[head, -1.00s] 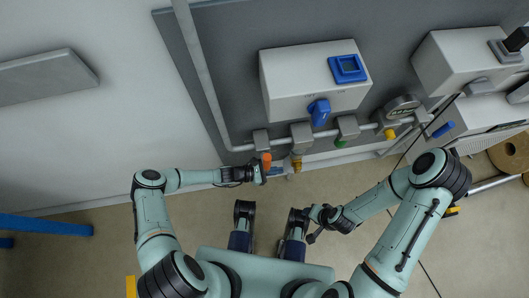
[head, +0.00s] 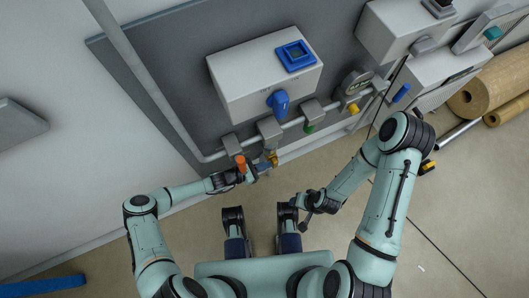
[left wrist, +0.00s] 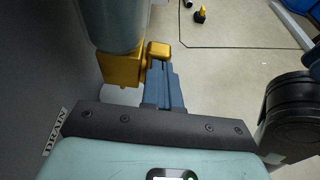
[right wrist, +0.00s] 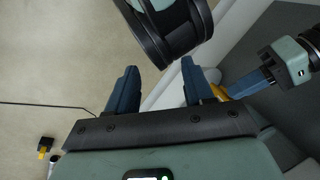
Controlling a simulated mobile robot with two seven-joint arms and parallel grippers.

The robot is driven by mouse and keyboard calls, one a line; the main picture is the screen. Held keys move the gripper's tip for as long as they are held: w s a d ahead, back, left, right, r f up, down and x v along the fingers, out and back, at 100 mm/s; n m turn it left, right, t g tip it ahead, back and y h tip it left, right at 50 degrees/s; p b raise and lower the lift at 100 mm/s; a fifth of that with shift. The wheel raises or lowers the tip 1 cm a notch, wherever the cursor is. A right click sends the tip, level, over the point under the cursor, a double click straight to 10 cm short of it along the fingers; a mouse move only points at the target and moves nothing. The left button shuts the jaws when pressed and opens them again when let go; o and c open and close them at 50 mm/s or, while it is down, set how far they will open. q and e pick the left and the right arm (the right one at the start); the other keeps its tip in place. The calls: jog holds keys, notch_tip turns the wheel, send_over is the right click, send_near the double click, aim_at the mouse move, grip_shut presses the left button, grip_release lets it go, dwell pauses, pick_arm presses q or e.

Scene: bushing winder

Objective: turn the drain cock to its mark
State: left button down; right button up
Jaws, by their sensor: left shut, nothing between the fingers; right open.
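The drain cock, a yellow valve with a stubby yellow handle, shows in the left wrist view (left wrist: 158,50) beside a wall label reading DRAIN. In the head view it is the yellow piece (head: 271,158) under the pipe. My left gripper (head: 264,166) is shut and empty, its blue fingertips right at the yellow handle; it also shows in the left wrist view (left wrist: 159,68). I cannot tell whether they touch. In the right wrist view, part of the yellow cock (right wrist: 219,92) shows beside the left fingers. My right gripper (right wrist: 160,75) is open and empty, away from the cock.
An orange handle (head: 241,163) stands close by my left gripper. A green handle (head: 309,128), a yellow one (head: 354,108) and a gauge (head: 357,80) sit along the pipe. A white box with a blue handle (head: 279,101) is above.

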aim_at(276, 160)
pick_arm(q)
jog(key=r+p, duration=0.1)
jog(key=d+y+p, duration=0.1)
jog(key=p, duration=0.1)
jog(key=shift+w+d+r, duration=0.15)
jog(key=shift+w+r, duration=0.1)
jog(key=shift+r, duration=0.1)
jog(key=shift+w+d+r+p, duration=0.2)
jog(key=shift+w+d, duration=0.1)
jog(key=shift+d, duration=0.5)
jog(key=shift+w+d+r+p, duration=0.1)
jog(key=shift+w+d+r, duration=0.15)
jog(key=shift+d, duration=0.5)
pick_arm(e)
jog(key=s+a+r+g, duration=0.1)
jog(key=s+r+g, duration=0.1)
jog(key=s+r, duration=0.2)
jog(key=shift+s+r+y, duration=0.3)
jog(key=shift+s+y, duration=0.1)
jog(key=shift+s, duration=0.1)
pick_arm(q)
jog(key=shift+d, duration=0.1)
